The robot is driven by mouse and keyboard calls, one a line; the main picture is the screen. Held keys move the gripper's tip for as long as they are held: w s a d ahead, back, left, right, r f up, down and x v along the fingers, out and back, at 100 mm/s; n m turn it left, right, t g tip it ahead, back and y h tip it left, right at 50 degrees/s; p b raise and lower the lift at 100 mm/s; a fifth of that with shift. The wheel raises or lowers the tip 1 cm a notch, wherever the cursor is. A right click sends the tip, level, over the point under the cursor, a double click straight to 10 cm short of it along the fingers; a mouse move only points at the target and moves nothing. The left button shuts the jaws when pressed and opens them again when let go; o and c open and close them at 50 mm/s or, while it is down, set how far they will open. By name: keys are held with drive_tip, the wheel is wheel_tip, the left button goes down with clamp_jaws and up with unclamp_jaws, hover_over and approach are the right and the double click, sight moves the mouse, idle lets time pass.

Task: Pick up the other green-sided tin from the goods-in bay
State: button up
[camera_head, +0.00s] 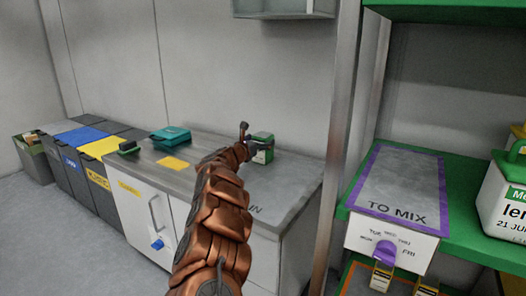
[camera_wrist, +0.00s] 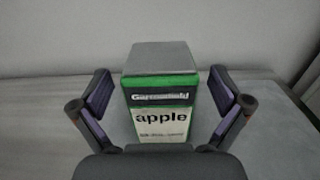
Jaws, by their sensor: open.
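The green-sided tin (camera_wrist: 160,93) stands upright on the grey counter in the wrist view. It has a grey top, green edges and a white label reading "apple" under a dark band. My gripper (camera_wrist: 161,108) is open, with one purple-padded finger on each side of the tin and a visible gap to both. In the head view the tin (camera_head: 263,148) is at the far end of my arm, partly hidden by my gripper (camera_head: 249,142). The goods-in counter (camera_head: 285,185) carries lettering that my arm partly covers, with "IN" showing.
A teal case (camera_head: 170,134), a yellow card (camera_head: 174,163) and a small green-and-black item (camera_head: 128,148) lie left on the counter. Several bins (camera_head: 75,150) stand further left. A post and green shelving with a "TO MIX" bay (camera_head: 405,180) are at right. A wall box (camera_head: 285,8) hangs above.

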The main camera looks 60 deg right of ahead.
drive_tip(key=shift+s+d+r, duration=0.1)
drive_tip(key=shift+d, duration=0.85)
drive_tip(key=c, duration=1.6)
drive_tip(key=shift+c, duration=0.7)
